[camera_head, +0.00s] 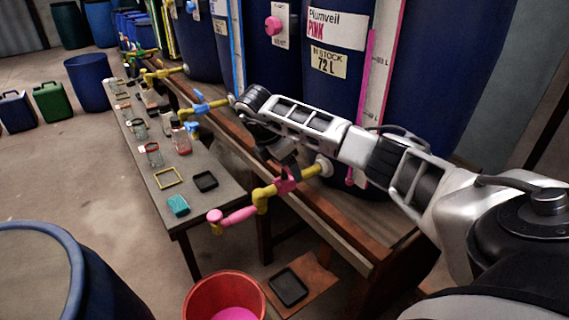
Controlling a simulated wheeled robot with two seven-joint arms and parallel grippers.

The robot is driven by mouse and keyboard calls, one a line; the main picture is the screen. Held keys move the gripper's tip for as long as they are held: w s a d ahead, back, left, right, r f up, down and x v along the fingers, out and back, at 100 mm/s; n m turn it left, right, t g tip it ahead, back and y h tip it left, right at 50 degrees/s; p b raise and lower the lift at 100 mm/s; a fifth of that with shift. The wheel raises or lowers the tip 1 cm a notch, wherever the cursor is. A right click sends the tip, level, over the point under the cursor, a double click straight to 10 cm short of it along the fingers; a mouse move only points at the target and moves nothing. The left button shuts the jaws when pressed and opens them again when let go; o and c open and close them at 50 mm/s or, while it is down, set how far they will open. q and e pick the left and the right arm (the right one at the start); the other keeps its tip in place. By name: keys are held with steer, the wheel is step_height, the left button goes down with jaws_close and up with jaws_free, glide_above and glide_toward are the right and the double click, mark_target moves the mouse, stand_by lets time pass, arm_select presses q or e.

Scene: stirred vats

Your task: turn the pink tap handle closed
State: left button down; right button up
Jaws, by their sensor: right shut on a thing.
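The pink tap handle (286,184) sits on a yellow tap body (262,195) that sticks out from the large blue vat labelled "Plumveil PINK" (337,28). I cannot tell the handle's exact angle. My left gripper is not in view.
A red bucket (192,301) with pink liquid stands on the floor below the spout. A blue tap (200,104) is further back. The low table (213,208) holds jars, a teal sponge (178,205) and frames. A blue barrel (72,254) stands at left.

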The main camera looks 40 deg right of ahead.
stand_by(0.3)
steer(key=o, duration=1)
arm_select(q)
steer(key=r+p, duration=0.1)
steer(key=p, duration=0.3)
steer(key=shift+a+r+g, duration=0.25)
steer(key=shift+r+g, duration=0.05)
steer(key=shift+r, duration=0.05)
arm_select(e)
steer(key=v, duration=1.6)
steer(key=shift+d, duration=0.1)
